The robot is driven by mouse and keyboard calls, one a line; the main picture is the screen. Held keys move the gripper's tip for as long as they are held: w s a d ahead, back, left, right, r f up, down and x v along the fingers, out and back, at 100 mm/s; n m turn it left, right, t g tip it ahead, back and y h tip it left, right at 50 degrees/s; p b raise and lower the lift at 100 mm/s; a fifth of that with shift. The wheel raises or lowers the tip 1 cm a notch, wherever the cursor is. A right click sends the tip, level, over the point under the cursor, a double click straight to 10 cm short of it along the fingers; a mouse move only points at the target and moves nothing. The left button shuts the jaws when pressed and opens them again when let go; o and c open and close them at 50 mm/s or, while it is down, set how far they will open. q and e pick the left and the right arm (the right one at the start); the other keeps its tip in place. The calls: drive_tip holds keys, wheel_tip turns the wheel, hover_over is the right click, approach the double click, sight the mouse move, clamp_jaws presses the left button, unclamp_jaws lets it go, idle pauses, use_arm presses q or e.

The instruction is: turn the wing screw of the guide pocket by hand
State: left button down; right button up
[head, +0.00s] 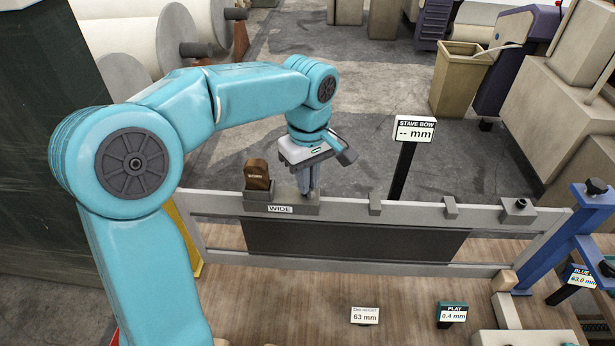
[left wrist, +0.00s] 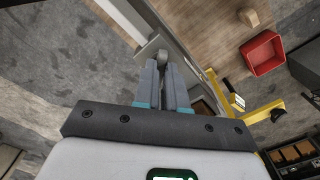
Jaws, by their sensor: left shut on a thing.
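The guide pocket (head: 283,190) is a grey block on the upper rail, above a label reading WIDE. My left gripper (head: 307,188) reaches down to it from above, at its right part. In the left wrist view the fingers of my left gripper (left wrist: 170,64) are close together, shut on a small grey piece (left wrist: 163,54) at their tips, which appears to be the wing screw. The fingers hide most of it, and I cannot tell how its wings are turned. In the head view the screw is hidden by the gripper. My right gripper is not in view.
A brown wooden block (head: 257,174) stands left of the gripper. The long rail (head: 410,213) carries a dark panel (head: 350,243). A STAVE BOW sign (head: 414,129) reads "-- mm" behind it. A red bin (left wrist: 264,53) shows in the wrist view.

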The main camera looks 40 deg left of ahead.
use_arm(q)
drive_tip(key=c, duration=1.3)
unclamp_jaws()
drive_tip(key=shift+r+p, duration=1)
drive_tip(key=shift+r, duration=0.1)
drive_tip(key=shift+f, duration=0.1)
